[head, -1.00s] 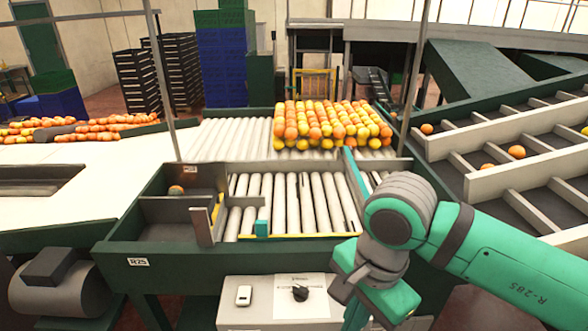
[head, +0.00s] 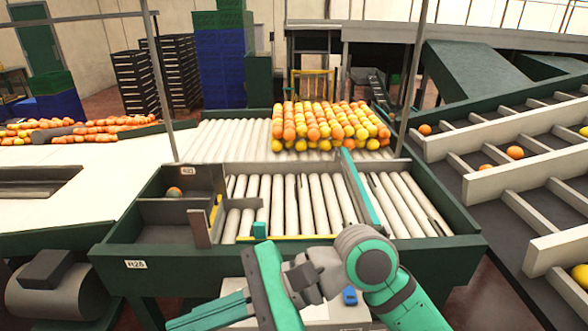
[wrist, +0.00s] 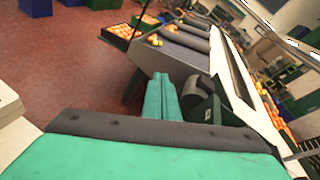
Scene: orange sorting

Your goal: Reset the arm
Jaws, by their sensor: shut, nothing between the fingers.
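My gripper (head: 185,322) is low at the front of the head view, in front of the green roller station, with its teal fingers pointing left. In the wrist view its fingers (wrist: 161,92) lie together and are shut, with nothing between them. They point out over open red floor beside the conveyor. My arm comes in from the bottom right of the head view and bends at a grey joint. The gripper touches nothing that I can see.
The roller station (head: 460,246) stands behind the gripper, with an orange (head: 174,192) in its left compartment. Many oranges (head: 325,126) lie on rollers behind it. My arm partly hides a control box (head: 235,287). In the wrist view, red floor (wrist: 70,70) is free at left.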

